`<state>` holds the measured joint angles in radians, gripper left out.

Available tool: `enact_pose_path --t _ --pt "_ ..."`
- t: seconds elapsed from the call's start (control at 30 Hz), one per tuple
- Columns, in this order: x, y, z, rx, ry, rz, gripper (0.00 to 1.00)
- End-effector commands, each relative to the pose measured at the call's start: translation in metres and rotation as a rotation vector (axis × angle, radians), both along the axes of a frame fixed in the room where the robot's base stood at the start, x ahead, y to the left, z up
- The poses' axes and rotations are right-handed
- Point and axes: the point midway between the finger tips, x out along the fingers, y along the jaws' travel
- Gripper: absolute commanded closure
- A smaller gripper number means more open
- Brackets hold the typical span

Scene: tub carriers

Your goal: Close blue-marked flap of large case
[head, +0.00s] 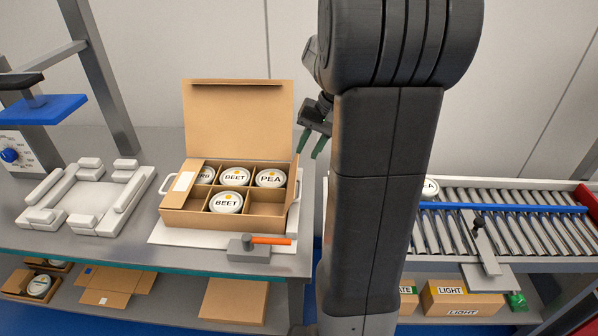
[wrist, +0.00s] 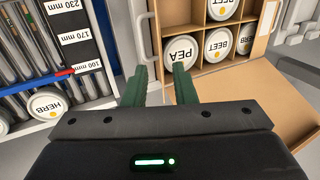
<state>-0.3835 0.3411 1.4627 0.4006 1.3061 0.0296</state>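The large case (head: 245,222) is a brown carton with compartments on the bench, and its tall back flap (head: 237,115) stands open. A narrow left flap with a white label (head: 184,181) lies folded inward over the left compartments. I see no blue mark on the case's flaps. Tubs inside read BEET (head: 235,177), PEA (head: 270,178) and BEET (head: 226,202); a fourth is partly hidden at left. My gripper (head: 314,134) is open and empty, right of the back flap. In the wrist view, its green fingers (wrist: 160,85) are apart, near the PEA tub (wrist: 181,53).
A grey block with an orange-handled tool (head: 258,244) lies in front of the case. A white padded frame (head: 86,197) is left of it. A roller conveyor (head: 500,225) stands at right. Flat cartons (head: 115,284), one blue-marked, lie on the lower shelf.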

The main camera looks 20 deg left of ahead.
Motion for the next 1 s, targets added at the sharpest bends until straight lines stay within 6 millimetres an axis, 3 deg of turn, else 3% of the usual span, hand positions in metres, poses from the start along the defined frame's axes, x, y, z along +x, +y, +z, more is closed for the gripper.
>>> enact_pose_path --t 0.2,0.4,0.87,1.0 --pt "-0.006 0.018 -0.045 -0.002 0.004 0.002 0.75" --pt "-0.008 0.028 -0.072 -0.002 0.004 0.001 0.75" --pt "-0.009 0.033 -0.083 -0.001 0.0 0.0 0.75" --pt "-0.009 0.033 -0.083 -0.001 0.0 0.0 1.0"
